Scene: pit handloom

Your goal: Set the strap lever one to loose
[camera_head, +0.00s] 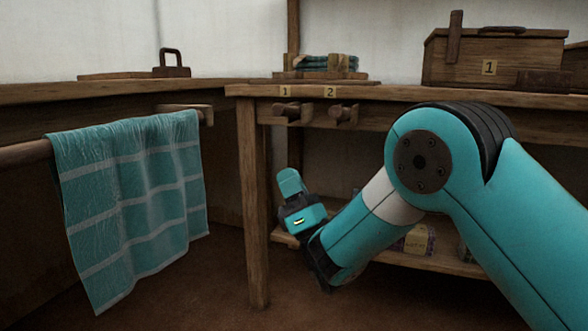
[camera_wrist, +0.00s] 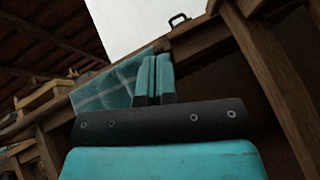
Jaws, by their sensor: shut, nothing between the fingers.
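Strap lever one (camera_head: 287,112) is a dark wooden lever on the front rail of the bench, under the tag "1" (camera_head: 285,91). A similar lever (camera_head: 343,114) sits to its right under the tag "2" (camera_head: 331,92). Which setting lever one is in, I cannot tell. My gripper (camera_head: 290,182) is below lever one and apart from it, in front of the bench's lower part. In the wrist view its two teal fingers (camera_wrist: 155,78) are together with nothing between them. No lever can be made out in the wrist view.
A teal striped cloth (camera_head: 135,200) hangs over a wooden beam (camera_head: 25,154) at left. The bench leg (camera_head: 254,200) stands left of my gripper. A lower shelf (camera_head: 440,262) holds packets.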

